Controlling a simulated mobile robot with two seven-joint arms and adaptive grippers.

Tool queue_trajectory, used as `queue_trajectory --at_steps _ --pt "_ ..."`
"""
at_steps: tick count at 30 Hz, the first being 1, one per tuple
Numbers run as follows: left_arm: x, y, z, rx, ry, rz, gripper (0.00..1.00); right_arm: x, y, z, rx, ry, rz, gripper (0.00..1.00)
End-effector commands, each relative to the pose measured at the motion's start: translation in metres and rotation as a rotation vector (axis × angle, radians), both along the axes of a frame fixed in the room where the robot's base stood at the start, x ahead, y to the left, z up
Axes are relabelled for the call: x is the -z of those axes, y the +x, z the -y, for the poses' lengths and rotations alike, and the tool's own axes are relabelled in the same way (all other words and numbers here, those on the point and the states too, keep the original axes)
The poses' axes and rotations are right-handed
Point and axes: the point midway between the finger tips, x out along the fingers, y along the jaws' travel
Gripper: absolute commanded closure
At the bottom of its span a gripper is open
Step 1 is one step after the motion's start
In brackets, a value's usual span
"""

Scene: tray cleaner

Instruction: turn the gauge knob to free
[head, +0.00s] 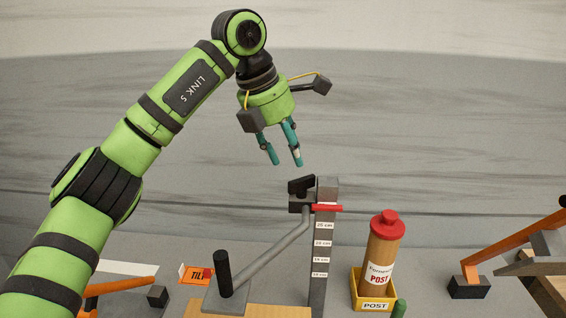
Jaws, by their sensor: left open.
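The gauge is an upright grey post (321,240) with white height labels and a red pointer (328,208) near its top. A black knob (301,185) sits on a dark block on the left of the post's top; I cannot read its setting. My left gripper (284,161) is open and empty, fingers pointing down, above and slightly left of the knob and apart from it. My right gripper is not in view.
A grey sloping bar (270,249) runs from the gauge block down to a plate with a black upright handle (223,273). A red-capped brown cylinder (381,252) stands in a yellow POST tray (359,296). An orange TILT sign (196,275) lies left. Orange levers stand at both sides.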

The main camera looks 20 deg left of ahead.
Motion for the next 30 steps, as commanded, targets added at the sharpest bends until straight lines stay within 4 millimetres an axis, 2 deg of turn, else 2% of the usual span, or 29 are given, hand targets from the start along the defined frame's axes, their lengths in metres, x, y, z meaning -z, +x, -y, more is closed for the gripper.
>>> queue_trajectory --at_steps 1,7,15,25,28,30 --pt "0.003 0.001 0.001 0.001 0.003 -0.001 0.56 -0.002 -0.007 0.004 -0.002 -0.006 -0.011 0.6" --pt "0.028 0.008 0.009 0.001 0.001 -0.006 0.56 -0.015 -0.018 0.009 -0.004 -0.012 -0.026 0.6" --pt "0.058 0.017 0.017 0.001 -0.001 -0.002 0.56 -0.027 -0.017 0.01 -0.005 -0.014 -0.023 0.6" --pt "0.064 0.018 0.018 0.002 0.0 0.0 0.56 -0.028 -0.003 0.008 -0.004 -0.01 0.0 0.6" --pt "0.063 0.018 0.018 0.002 -0.001 -0.001 0.96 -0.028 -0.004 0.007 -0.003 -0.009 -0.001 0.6" --pt "0.063 0.018 0.018 0.003 -0.001 -0.001 1.0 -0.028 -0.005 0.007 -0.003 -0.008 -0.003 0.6"
